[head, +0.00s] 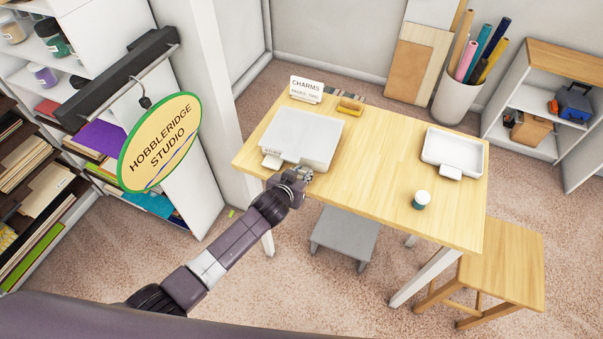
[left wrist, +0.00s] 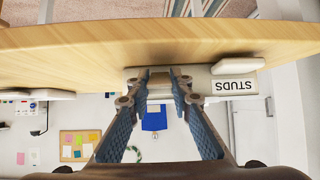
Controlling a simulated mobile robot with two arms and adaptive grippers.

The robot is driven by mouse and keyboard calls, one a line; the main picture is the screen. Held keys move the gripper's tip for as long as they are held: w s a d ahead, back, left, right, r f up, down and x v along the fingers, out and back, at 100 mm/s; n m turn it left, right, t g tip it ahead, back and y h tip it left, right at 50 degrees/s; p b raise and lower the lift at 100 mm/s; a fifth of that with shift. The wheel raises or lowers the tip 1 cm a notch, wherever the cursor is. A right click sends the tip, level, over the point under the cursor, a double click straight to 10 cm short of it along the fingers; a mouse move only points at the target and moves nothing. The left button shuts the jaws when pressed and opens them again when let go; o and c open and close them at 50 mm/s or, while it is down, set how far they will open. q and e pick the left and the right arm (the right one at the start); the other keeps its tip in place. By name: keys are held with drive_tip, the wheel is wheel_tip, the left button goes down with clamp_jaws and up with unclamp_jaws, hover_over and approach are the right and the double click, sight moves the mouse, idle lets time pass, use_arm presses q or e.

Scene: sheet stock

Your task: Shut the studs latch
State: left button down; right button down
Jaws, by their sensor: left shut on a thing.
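The studs box (head: 300,138), a flat white case with its lid down, lies on the left part of the wooden table. Its small label plate (head: 272,161) is at the front left. In the left wrist view the label (left wrist: 236,86) reads STUDS upside down. My left gripper (head: 299,177) is at the box's front edge, beside the label. In the left wrist view its two fingers (left wrist: 160,78) are on either side of a small pale part at the box front, which looks like the latch. The fingers hide most of the latch, so its position is unclear. My right gripper is not in view.
A wooden bench (head: 505,265) is at right. The table's middle is clear.

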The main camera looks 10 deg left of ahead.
use_arm(q)
drive_tip(key=shift+f, duration=0.1)
idle(0.4)
drive_tip(key=c, duration=1.7)
unclamp_jaws()
drive_tip(key=v, duration=1.2)
drive_tip(key=shift+w, duration=0.1)
